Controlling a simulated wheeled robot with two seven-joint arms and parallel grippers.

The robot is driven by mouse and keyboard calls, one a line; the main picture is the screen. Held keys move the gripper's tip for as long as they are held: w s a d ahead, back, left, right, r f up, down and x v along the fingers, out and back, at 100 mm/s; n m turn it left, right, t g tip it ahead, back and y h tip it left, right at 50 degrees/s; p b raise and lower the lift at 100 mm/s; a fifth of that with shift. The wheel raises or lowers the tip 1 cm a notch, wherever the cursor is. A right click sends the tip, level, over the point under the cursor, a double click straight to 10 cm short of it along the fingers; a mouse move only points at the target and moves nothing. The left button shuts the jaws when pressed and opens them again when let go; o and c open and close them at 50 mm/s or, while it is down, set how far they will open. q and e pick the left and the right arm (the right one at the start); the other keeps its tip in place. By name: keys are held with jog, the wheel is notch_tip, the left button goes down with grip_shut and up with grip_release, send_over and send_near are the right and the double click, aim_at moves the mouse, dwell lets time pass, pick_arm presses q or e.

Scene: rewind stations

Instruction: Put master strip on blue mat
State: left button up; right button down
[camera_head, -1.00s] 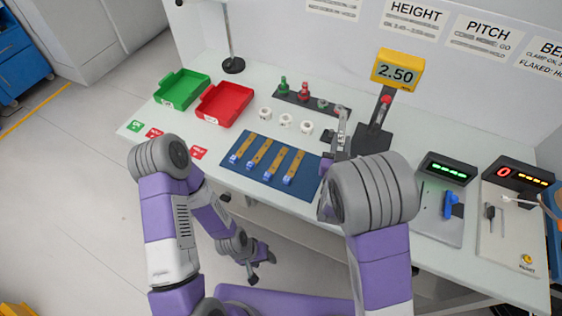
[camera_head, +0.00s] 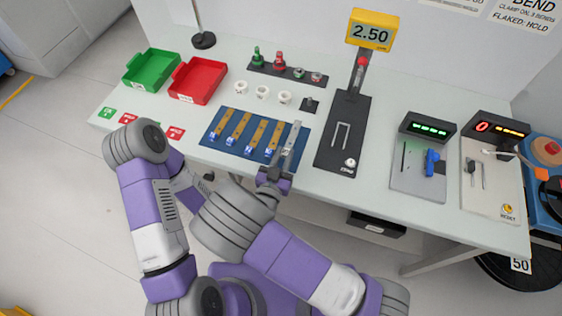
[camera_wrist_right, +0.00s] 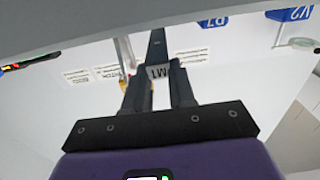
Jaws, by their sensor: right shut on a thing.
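The master strip (camera_head: 292,139) is a thin silvery strip in the head view, tilted over the right end of the blue mat (camera_head: 229,128). My right gripper (camera_head: 274,178) is shut on its near end, at the mat's front right corner. I cannot tell whether the strip touches the mat. In the right wrist view, a white tag with dark letters (camera_wrist_right: 160,72) sits between the fingers, and the strip looks dark (camera_wrist_right: 157,44) beyond them. My left gripper is hidden behind my right arm.
Several brass strips (camera_head: 248,134) with blue tags lie on the mat, left of the held strip. White rings (camera_head: 263,92) stand behind it. The gauge stand (camera_head: 343,135), reading 2.50, is to the right. Red (camera_head: 198,82) and green (camera_head: 151,70) trays are at the back left.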

notch_tip(320, 180, down, 4)
jog(key=shift+r+b, duration=0.1)
jog(key=shift+b, duration=0.45)
jog(key=c, duration=0.9)
grip_release()
jog(key=shift+c, duration=0.2)
